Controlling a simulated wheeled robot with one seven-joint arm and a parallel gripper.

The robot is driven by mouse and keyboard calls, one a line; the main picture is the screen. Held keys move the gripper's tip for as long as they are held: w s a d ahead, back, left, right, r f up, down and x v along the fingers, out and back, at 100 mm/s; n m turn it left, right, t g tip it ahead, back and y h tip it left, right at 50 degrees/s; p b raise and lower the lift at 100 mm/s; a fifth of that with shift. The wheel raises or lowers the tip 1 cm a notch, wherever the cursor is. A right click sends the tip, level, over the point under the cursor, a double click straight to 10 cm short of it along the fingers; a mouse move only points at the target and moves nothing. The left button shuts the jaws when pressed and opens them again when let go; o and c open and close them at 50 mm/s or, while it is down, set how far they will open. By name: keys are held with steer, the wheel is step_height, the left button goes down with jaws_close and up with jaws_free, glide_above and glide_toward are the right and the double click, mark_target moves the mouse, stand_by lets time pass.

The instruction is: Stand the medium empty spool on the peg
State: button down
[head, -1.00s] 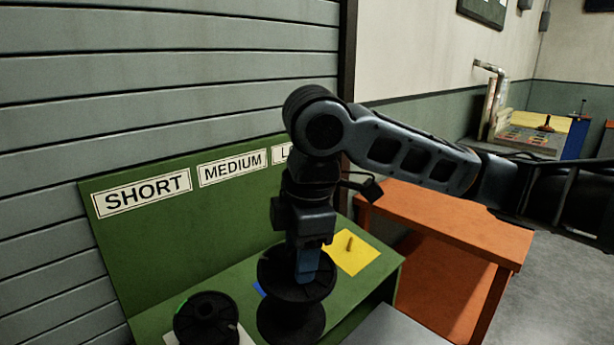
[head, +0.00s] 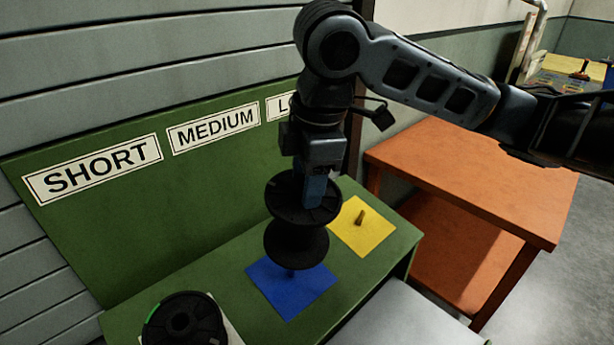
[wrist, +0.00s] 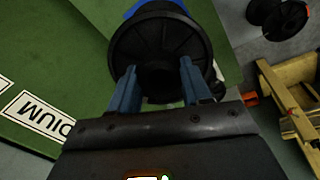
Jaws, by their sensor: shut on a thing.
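The black medium spool (head: 297,240) hangs upright from my gripper (head: 313,198), whose blue fingers are shut on its upper part. It is over the blue square (head: 305,290) on the green bench. In the wrist view the spool's top flange (wrist: 160,42) lies between and beyond the fingers of my gripper (wrist: 157,82). A bit of the blue square (wrist: 150,8) shows past it.
Another black spool (head: 184,322) stands at the bench's near left. A yellow square (head: 362,228) with a bare peg (head: 360,216) lies to the right. The labelled green back panel (head: 90,235) rises behind. An orange table (head: 470,185) stands at right.

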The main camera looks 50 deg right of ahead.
steer(key=shift+w+f+b, duration=0.25)
steer(key=shift+f+b, duration=0.9)
steer(key=shift+f, duration=0.3)
steer(key=shift+w+f+b, duration=0.2)
steer(key=shift+f+b, duration=0.95)
steer(key=shift+f, duration=0.3)
step_height(320, 180, down, 7)
steer(key=w+b, duration=0.1)
steer(key=b, duration=0.4)
steer(key=shift+d+b, duration=0.2)
steer(key=shift+b, duration=0.1)
stand_by(1.8)
steer(key=shift+c, duration=2.2)
jaws_free()
steer(key=shift+w, duration=0.1)
steer(key=shift+r, duration=0.1)
steer(key=r, duration=0.4)
steer(key=s+r, duration=0.1)
steer(key=r, duration=0.1)
steer(key=shift+a+r+p, duration=0.1)
steer(key=shift+r+p, duration=0.2)
steer(key=shift+p, duration=0.05)
steer(key=shift+s+r, duration=0.15)
steer(key=shift+r, duration=0.35)
